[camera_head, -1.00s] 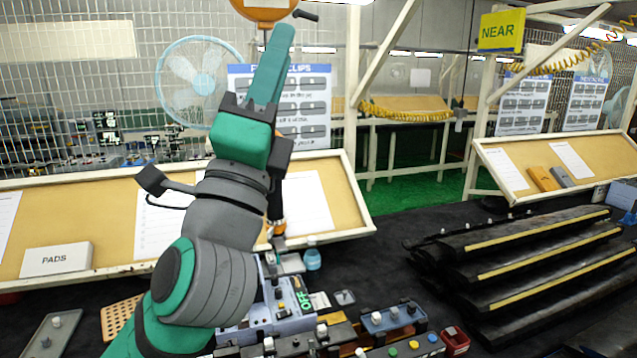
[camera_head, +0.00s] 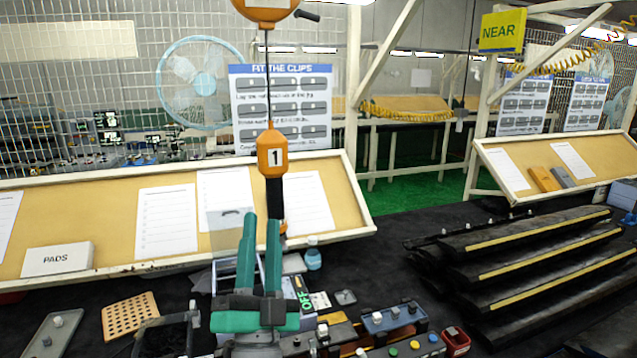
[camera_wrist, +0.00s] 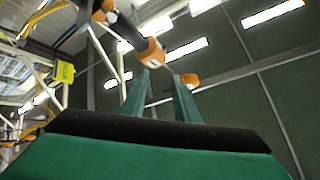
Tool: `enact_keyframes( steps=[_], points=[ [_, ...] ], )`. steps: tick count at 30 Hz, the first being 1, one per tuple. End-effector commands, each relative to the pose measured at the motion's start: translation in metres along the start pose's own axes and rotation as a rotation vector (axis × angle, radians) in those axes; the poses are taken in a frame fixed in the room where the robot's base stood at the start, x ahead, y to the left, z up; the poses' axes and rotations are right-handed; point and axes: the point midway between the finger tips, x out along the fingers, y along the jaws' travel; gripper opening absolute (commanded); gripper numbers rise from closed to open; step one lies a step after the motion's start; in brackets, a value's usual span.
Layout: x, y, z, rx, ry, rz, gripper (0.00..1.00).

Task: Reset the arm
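My gripper (camera_head: 261,218) points up over the workbench in the head view, its two green fingers apart with nothing between them. In the wrist view my gripper (camera_wrist: 160,76) also shows its fingers apart, pointing up toward the ceiling. A hanging orange and black tool marked 1 (camera_head: 271,152) is just above and behind the fingertips in the head view. I cannot tell whether they are close in depth.
A perforated tan board (camera_head: 130,316) lies to the left, and a PADS box (camera_head: 57,259) rests on the sloped board. Stacked black trim strips (camera_head: 540,250) fill the right. A small bottle (camera_head: 313,256) stands behind.

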Motion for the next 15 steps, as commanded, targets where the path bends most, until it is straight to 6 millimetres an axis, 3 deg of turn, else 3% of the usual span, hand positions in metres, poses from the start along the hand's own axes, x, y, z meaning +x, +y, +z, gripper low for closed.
enact_keyframes(
  steps=[6,15],
  points=[
    [-0.059,0.048,0.033,-0.173,-0.1,0.026,0.28],
    [-0.152,0.106,0.06,-0.369,-0.24,0.067,0.28]
  ],
)
